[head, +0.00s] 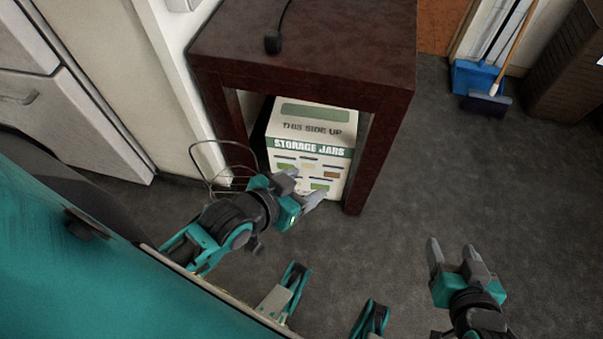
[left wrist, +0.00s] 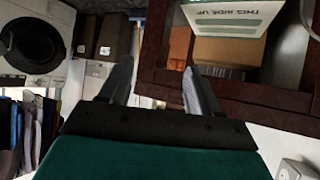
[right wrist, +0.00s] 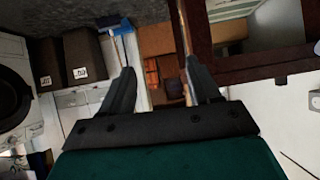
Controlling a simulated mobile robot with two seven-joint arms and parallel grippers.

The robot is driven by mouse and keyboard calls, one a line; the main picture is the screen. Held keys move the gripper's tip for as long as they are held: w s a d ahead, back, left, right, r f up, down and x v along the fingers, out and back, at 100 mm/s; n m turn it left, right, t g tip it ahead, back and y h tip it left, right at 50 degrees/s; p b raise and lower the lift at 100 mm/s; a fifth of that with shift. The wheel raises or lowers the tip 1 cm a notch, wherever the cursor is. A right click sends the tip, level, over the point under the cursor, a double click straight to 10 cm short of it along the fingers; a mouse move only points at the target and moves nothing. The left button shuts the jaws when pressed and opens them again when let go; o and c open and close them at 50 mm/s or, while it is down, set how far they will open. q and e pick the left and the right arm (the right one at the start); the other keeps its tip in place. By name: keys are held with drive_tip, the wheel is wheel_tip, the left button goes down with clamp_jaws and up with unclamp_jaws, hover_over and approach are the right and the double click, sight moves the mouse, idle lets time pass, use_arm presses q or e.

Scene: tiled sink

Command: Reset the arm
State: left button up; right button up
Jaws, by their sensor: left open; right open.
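My left gripper (head: 303,186) is in front of the dark wooden table in the head view. Its two fingers are apart, and they also show apart and empty in the left wrist view (left wrist: 160,85). My right gripper (head: 453,248) is at the lower right of the head view, over the grey floor, away from the table. Its fingers are apart with nothing between them, as the right wrist view (right wrist: 160,88) also shows.
The dark wooden table (head: 330,62) has a black cable end (head: 272,42) on top. A white storage jars box (head: 318,121) stands beneath it. A wire basket (head: 212,166) is near my left arm. A blue dustpan (head: 470,76) is at the back right. Open floor (head: 420,180) lies right of the table.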

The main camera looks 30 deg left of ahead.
use_arm(q)
wheel_tip(320, 180, up, 8)
drive_tip(key=s+a+y+p, duration=0.1)
drive_tip(key=a+p, duration=0.1)
drive_tip(key=p, duration=1)
drive_tip(key=shift+s+a, duration=0.25)
drive_tip(key=shift+a, duration=0.15)
use_arm(e)
wheel_tip(320, 180, up, 8)
drive_tip(key=s+d+h, duration=0.1)
drive_tip(key=d, duration=0.2)
drive_tip(key=shift+s, duration=0.25)
use_arm(q)
drive_tip(key=shift+f, duration=0.15)
use_arm(e)
drive_tip(key=shift+f, duration=0.15)
